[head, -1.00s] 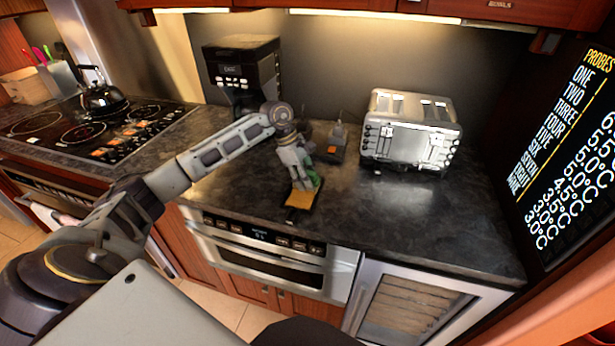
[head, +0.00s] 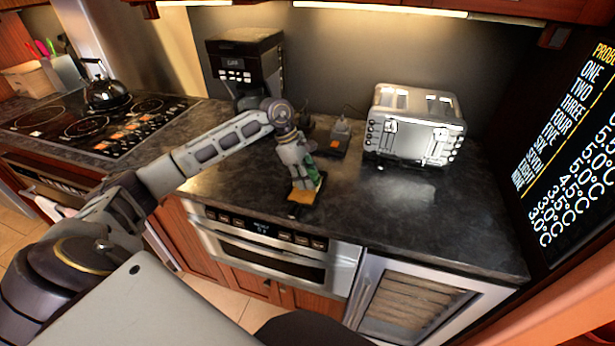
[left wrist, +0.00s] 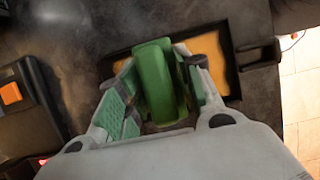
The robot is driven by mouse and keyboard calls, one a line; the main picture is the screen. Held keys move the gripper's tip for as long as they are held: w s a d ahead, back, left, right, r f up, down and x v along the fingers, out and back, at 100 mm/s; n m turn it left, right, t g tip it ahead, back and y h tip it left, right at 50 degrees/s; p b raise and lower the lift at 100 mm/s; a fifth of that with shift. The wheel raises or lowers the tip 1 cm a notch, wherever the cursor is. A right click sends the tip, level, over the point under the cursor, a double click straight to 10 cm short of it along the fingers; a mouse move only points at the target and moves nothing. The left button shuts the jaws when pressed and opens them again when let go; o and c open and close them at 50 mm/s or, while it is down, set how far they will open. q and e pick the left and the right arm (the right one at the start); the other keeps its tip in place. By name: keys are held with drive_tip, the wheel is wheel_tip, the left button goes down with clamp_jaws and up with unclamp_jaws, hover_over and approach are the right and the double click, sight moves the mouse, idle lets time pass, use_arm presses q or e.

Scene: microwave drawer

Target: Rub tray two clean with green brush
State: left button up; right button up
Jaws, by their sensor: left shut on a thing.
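A small dark-rimmed tray with a yellow-orange surface (head: 301,197) lies on the dark counter near its front edge. I cannot read any number on it. In the left wrist view its yellow surface (left wrist: 219,50) shows partly, with a black handle at the right. My left gripper (head: 306,179) is over the tray, pointing down, shut on the green brush (head: 314,178). The brush (left wrist: 153,80) sits between both fingers in the left wrist view. The brush's underside is hidden, so I cannot tell whether it touches the tray. My right gripper is not in view.
A black device with an orange patch (head: 336,138) stands behind the tray. A silver toaster (head: 412,125) is to the right, a black coffee maker (head: 245,65) behind, and a cooktop (head: 90,125) with a kettle at left. The counter right of the tray is clear.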

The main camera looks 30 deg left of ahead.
sight(307, 195)
use_arm(q)
drive_tip(key=shift+s+f, duration=0.1)
drive_tip(key=shift+s, duration=0.3)
drive_tip(key=shift+s+d+b, duration=0.3)
drive_tip(key=shift+s+b, duration=0.1)
drive_tip(key=shift+s, duration=0.4)
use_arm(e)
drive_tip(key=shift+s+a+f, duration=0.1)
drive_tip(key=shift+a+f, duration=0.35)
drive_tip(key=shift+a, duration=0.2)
use_arm(q)
drive_tip(key=shift+s+f, duration=0.1)
drive_tip(key=shift+s, duration=0.55)
drive_tip(key=shift+s+d+b, duration=0.3)
drive_tip(key=shift+s+b, duration=0.3)
drive_tip(key=shift+s, duration=0.2)
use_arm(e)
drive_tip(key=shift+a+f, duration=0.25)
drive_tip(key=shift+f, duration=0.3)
use_arm(q)
drive_tip(key=shift+w+r, duration=0.1)
drive_tip(key=shift+r, duration=0.1)
drive_tip(key=shift+w+a+f, duration=0.1)
drive_tip(key=shift+w+a, duration=0.1)
drive_tip(key=shift+w, duration=0.5)
drive_tip(key=shift+w+a+f, duration=0.1)
drive_tip(key=shift+w+a, duration=0.05)
drive_tip(key=shift+w, duration=0.5)
